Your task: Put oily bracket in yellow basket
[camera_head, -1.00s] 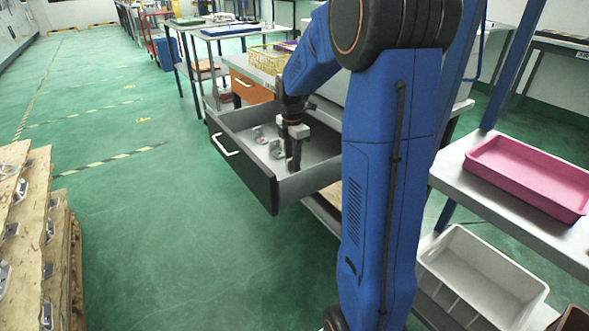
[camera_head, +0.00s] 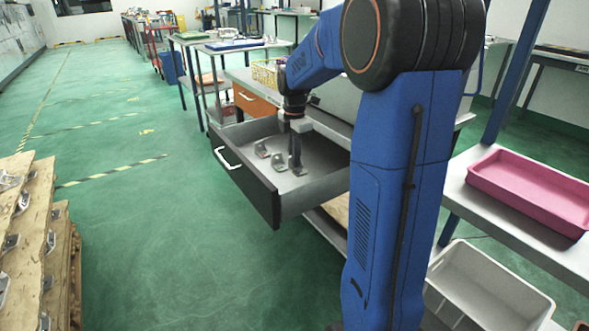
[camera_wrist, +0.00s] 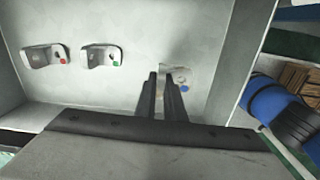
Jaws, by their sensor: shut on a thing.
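My gripper (camera_head: 294,165) reaches down into the open drawer. In the wrist view its two dark fingers (camera_wrist: 162,80) are close together, shut on a bracket (camera_wrist: 183,80) with a blue dot and a brownish smear. The fingers partly hide it, and it appears still low, at the drawer floor. Two more grey metal brackets stand in the drawer to the left, one with a red dot (camera_wrist: 42,56) and one with a green dot (camera_wrist: 100,56). The yellow basket (camera_head: 264,73) sits on the bench top behind the drawer, partly hidden by my arm.
The drawer's front panel (camera_head: 246,180) and side walls surround the gripper. An orange drawer (camera_head: 256,101) is behind. A pink tray (camera_head: 530,190) and a white bin (camera_head: 490,292) are at right. Brackets lie on a wooden stack (camera_head: 25,230) at left. The green floor between is clear.

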